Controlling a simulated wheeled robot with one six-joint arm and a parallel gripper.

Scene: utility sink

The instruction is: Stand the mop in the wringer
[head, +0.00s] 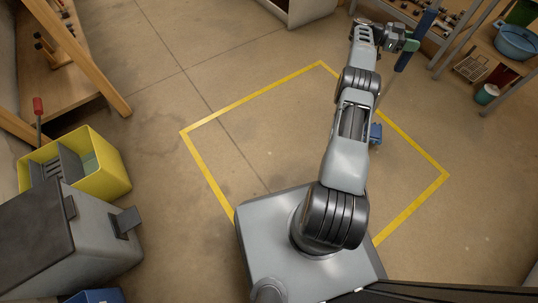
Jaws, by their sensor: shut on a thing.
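My gripper (408,44) is at the top right, at the end of my outstretched arm. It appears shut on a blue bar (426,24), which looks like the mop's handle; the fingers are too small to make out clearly. The yellow bucket (112,180) stands on the floor at the far left, well away from my gripper. A grey slatted wringer (72,163) sits in it, with a red-tipped lever (38,108) rising behind.
A grey cabinet (40,240) stands close in front of the bucket. A wooden bench (75,70) is behind it. Shelving with a blue basin (515,42) and a wire basket (470,68) is at right. The yellow-taped floor is mostly clear.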

